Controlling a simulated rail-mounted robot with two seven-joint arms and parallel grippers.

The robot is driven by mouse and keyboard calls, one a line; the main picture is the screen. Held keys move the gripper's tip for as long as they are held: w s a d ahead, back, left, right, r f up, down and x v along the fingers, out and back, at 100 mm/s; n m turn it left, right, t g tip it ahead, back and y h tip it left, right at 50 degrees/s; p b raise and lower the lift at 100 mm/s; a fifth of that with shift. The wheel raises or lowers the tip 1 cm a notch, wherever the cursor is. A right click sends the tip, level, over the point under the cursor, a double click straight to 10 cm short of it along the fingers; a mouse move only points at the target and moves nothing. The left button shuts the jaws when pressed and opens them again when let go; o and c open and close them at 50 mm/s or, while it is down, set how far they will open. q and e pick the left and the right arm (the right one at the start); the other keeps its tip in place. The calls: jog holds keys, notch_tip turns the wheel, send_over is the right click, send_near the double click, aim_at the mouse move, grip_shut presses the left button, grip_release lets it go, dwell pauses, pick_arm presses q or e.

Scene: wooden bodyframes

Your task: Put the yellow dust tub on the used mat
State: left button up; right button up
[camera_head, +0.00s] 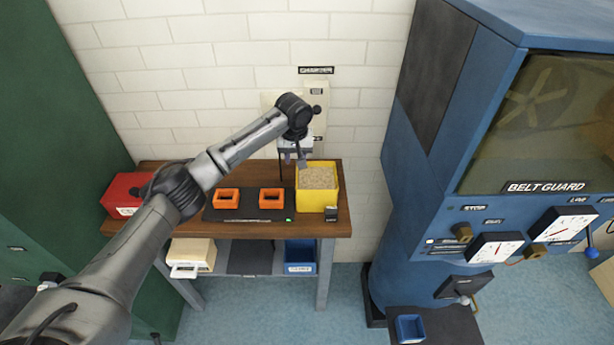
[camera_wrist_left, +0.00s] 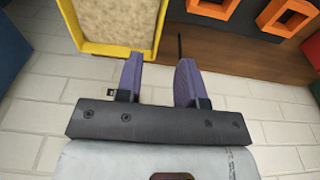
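The yellow dust tub (camera_head: 333,197), square and filled with tan dust, stands at the right end of the wooden bench, beside the black mat. It also shows at the top left of the left wrist view (camera_wrist_left: 107,49). My left gripper (camera_head: 296,160) is above the tub's back left corner. In the left wrist view its two purple fingers (camera_wrist_left: 160,75) are apart with nothing between them, and one fingertip is close to the tub's rim; contact cannot be told. A black mat (camera_head: 243,215) carries two orange trays. No readable label identifies the used mat. My right gripper is out of view.
The orange trays (camera_head: 228,207) stand left of the tub, with a red box (camera_head: 122,198) at the bench's left end. A white brick wall is behind. The blue machine (camera_head: 410,190) stands to the right.

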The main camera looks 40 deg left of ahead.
pick_arm(q)
jog(key=shift+d, duration=0.1)
dwell(0.3)
jog(key=w+d+f+m+t+y+p, duration=0.1)
jog(key=d+f+m+t+y+p, duration=0.15)
jog(key=d+t, duration=0.7)
jog(key=s+a+r+n+g+y+p, duration=0.1)
jog(key=s+a+n+g+y+p, duration=0.2)
jog(key=s, duration=0.6)
jog(key=shift+m+y, duration=0.25)
jog(key=shift+y, duration=0.2)
jog(key=x, duration=0.3)
jog(key=b+x, duration=0.1)
jog(key=x, duration=0.3)
jog(key=shift+w, duration=0.3)
jog(key=shift+w+r+x, duration=0.1)
jog(key=shift+w+x, duration=0.05)
jog(key=shift+x, duration=1.05)
jog(key=shift+w+r+x, duration=0.1)
jog(key=shift+r+x, duration=0.05)
jog(key=shift+x, duration=1.05)
jog(key=shift+w+a+f, duration=0.25)
jog(key=shift+w+f, duration=0.1)
jog(key=shift+f, duration=0.05)
jog(key=shift+c, duration=0.4)
